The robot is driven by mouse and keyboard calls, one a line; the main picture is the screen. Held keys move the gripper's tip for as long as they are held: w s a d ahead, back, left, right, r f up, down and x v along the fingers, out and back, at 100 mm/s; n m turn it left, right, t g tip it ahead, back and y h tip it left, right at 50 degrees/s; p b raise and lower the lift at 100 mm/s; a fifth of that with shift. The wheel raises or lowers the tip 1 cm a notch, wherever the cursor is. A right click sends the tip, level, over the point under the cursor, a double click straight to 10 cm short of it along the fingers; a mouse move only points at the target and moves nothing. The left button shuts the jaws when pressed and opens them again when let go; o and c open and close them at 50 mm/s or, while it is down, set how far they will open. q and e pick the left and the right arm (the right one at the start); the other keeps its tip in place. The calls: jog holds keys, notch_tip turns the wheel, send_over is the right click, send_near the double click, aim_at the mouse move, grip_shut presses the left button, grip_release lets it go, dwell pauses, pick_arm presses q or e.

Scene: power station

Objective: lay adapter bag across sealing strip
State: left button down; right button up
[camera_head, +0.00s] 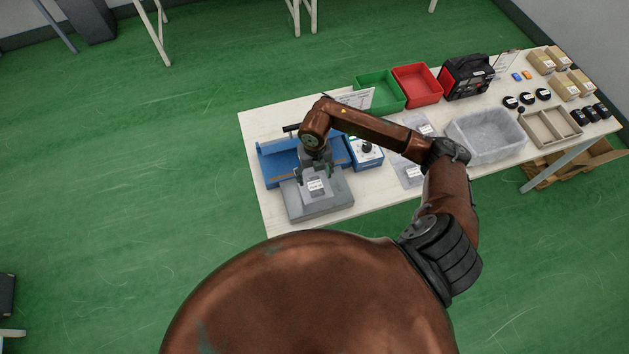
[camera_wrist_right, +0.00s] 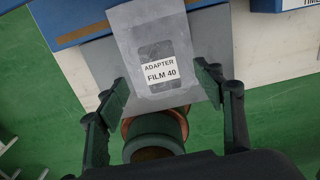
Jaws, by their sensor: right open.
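The adapter bag (camera_wrist_right: 190,35) is a flat, clear-grey pouch with a white label reading "ADAPTER FILM 40". In the head view the bag (camera_head: 316,187) lies over the grey platform in front of the blue sealer (camera_head: 272,160). In the wrist view its far end overlaps the sealer's edge and the thin orange-brown strip (camera_wrist_right: 82,34); whether it touches the strip I cannot tell. My right gripper (camera_head: 314,176) is above the bag, open. In the wrist view its fingers (camera_wrist_right: 164,88) are spread on either side of the bag. My left gripper is not in view.
A blue-and-white control box (camera_head: 367,153) stands right of the sealer. Further right are more clear bags (camera_head: 407,175), a translucent bin (camera_head: 487,135), green (camera_head: 380,91) and red (camera_head: 417,84) trays, and a wooden divided tray (camera_head: 550,126). The table's front edge is close to the platform.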

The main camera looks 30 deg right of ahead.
aim_at(315, 183)
notch_tip(315, 183, up, 7)
jog(key=shift+b, duration=0.3)
dwell(0.5)
